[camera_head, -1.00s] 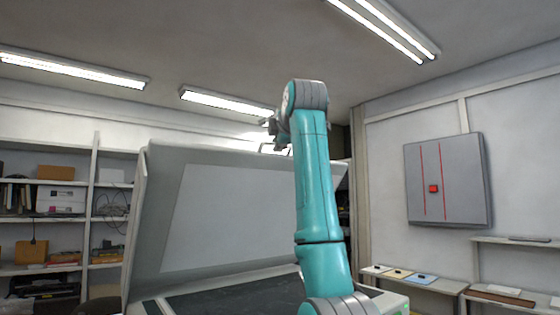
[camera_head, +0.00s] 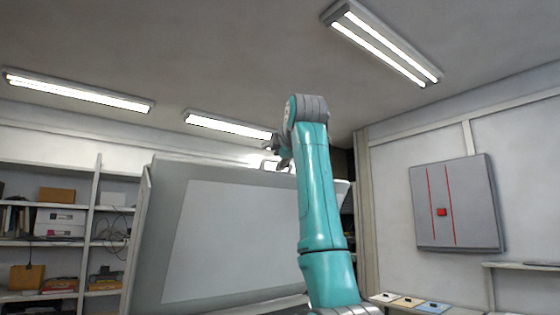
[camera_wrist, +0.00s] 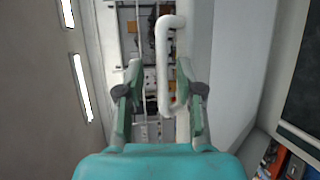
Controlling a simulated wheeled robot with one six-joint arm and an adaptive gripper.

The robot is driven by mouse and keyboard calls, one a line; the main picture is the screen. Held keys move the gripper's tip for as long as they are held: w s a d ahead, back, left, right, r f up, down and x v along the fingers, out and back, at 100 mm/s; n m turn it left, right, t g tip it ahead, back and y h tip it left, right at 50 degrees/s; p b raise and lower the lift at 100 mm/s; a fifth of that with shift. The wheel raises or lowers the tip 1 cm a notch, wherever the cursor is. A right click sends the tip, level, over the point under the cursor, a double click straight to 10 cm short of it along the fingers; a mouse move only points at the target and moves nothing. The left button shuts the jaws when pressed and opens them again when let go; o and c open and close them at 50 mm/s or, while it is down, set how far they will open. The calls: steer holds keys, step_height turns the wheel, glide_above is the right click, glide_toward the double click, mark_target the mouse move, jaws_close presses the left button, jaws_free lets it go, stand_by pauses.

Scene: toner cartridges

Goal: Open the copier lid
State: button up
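The copier lid (camera_head: 236,240) stands raised and steeply tilted in the head view, its pale inner panel facing me. My gripper (camera_head: 273,155) is at the lid's top edge, small and partly hidden by my arm. In the wrist view, the two fingers of my gripper (camera_wrist: 159,70) are spread apart. The lid's white bar handle (camera_wrist: 162,60) lies between them, nearer the right finger. I see a gap on its left; contact on the right is hard to tell. The copier body is mostly below the head view.
Shelves with boxes (camera_head: 58,222) stand at the left. A grey wall cabinet (camera_head: 457,205) with a red centre hangs at the right. A low shelf (camera_head: 440,308) with flat coloured items is below it. Ceiling lights (camera_head: 78,91) are overhead.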

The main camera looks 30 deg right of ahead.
steer(key=v, duration=1.2)
stand_by(0.5)
